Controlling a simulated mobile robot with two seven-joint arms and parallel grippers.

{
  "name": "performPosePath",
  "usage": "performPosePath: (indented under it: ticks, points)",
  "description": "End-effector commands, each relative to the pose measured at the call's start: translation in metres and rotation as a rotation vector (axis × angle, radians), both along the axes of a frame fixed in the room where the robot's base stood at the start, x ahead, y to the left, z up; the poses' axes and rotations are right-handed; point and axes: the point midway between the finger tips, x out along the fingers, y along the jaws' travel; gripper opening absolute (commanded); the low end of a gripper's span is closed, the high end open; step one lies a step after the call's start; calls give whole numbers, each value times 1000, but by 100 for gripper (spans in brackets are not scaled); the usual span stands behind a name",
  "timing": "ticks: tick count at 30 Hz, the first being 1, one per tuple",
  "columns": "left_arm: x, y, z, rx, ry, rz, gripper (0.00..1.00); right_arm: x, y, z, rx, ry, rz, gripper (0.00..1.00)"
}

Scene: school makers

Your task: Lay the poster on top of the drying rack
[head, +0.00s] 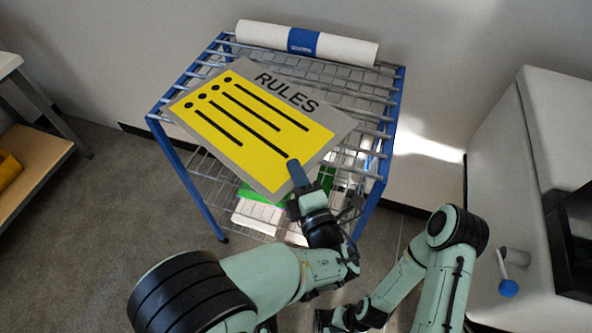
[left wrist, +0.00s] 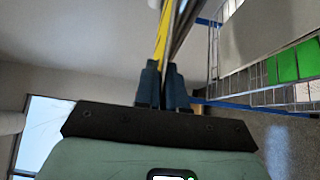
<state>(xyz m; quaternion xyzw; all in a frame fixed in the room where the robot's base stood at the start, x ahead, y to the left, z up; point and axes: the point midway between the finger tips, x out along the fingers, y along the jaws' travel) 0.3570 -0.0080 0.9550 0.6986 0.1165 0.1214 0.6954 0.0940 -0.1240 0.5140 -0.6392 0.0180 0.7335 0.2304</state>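The poster (head: 262,135) is a grey sheet with a yellow panel, the word RULES and black lines. It lies over the top of the drying rack (head: 398,92), a blue frame with wire shelves. Its lower corner reaches past the rack's front side. My left gripper (head: 297,172) is at that near edge, shut on the poster. In the left wrist view the two fingers (left wrist: 163,85) pinch the poster, which shows edge-on (left wrist: 163,35). Whether the whole sheet touches the wires I cannot tell. My right gripper (head: 335,318) is low at the bottom edge, and its fingers are unclear.
A white roll with a blue band (head: 335,44) lies along the back of the rack top. Green and white items (head: 258,212) sit on lower shelves. A white cabinet (head: 540,130) stands at right, a wooden-shelved table (head: 30,165) at left. Grey floor is clear between.

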Motion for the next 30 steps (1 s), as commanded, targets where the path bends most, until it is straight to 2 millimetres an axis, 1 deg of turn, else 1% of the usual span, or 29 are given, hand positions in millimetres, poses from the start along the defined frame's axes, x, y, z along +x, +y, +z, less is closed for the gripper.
performPosePath:
  ticks: [1,2,12,14,17,24,27,30]
  points:
    - [0,0,0,0,0,0,27,0,0,0,0,1,0,0]
    - [0,0,0,-1,0,0,33,0,0,0,0,1,0,0]
    - [0,0,3,-3,-1,0,33,0,0,-1,0,1,0,0]
    - [-5,-2,4,0,1,-3,33,0,0,0,0,0,0,0]
    - [-19,-8,4,1,1,-5,33,-1,0,2,0,3,1,0]
    - [-69,-26,4,2,1,-6,33,-3,0,7,2,12,3,0]
    - [-87,-32,3,1,-1,-6,33,-4,0,9,2,15,3,0]
    - [-100,-36,3,1,0,-3,33,-4,0,9,2,17,3,0]
